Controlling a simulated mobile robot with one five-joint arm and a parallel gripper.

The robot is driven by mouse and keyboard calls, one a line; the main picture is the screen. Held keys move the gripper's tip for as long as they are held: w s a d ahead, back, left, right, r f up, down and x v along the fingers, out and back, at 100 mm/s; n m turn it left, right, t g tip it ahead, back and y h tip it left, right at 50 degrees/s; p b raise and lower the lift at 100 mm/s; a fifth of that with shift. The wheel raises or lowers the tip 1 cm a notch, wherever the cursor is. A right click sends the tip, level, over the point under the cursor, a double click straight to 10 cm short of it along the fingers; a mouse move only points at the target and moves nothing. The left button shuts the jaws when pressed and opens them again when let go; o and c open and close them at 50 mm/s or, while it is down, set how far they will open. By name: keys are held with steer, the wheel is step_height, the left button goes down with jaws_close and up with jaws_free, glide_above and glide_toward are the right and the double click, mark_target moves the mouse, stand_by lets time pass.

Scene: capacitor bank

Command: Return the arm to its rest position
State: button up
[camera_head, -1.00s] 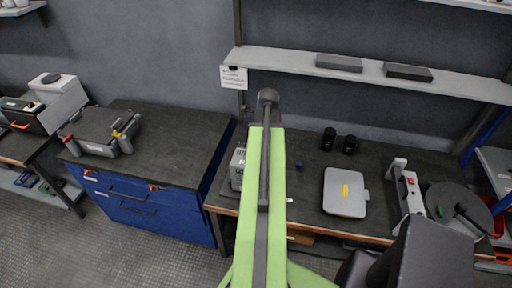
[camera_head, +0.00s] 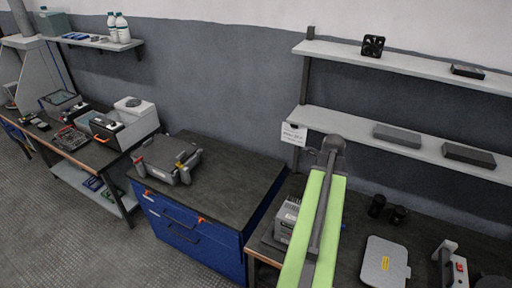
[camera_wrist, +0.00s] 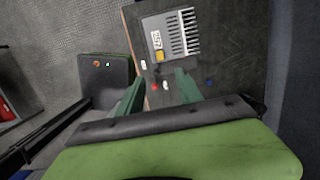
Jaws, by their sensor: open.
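My arm (camera_head: 319,225) shows in the head view as a bright green link with a dark grey strip and a dark rounded joint at its far end. It rises in front of the right-hand bench, and my gripper cannot be made out there. In the wrist view, my gripper (camera_wrist: 158,92) shows two dark green fingers spread apart with nothing held between them. Beyond the fingertips is a grey finned device (camera_wrist: 171,38) with a yellow label, on the dark bench top. The device also shows beside my arm in the head view (camera_head: 286,219).
A blue cabinet (camera_head: 200,228) carries a grey case (camera_head: 168,160). Wall shelves (camera_head: 420,148) hang behind the right bench. A grey lidded box (camera_head: 385,264) and black cylinders (camera_head: 377,206) are right of my arm. Floor at lower left (camera_head: 60,235) is clear.

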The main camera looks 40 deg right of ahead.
steer(key=w+a+f+n+b, duration=0.4)
steer(key=w+a+f+b, duration=0.1)
steer(key=w+a, duration=0.75)
steer(key=w+a+f+n+b, duration=0.4)
steer(key=w+a+f+b, duration=0.1)
steer(key=w+a, duration=0.7)
steer(key=a+f+n+g+b, duration=0.1)
steer(key=a+f+n+b, duration=0.1)
steer(key=a+n, duration=1)
steer(key=a+f+n+b, duration=0.3)
steer(key=a+f+n, duration=0.1)
steer(key=a+n, duration=0.8)
steer(key=a, duration=0.2)
steer(key=shift+a+g+b, duration=0.35)
steer(key=shift+g, duration=0.05)
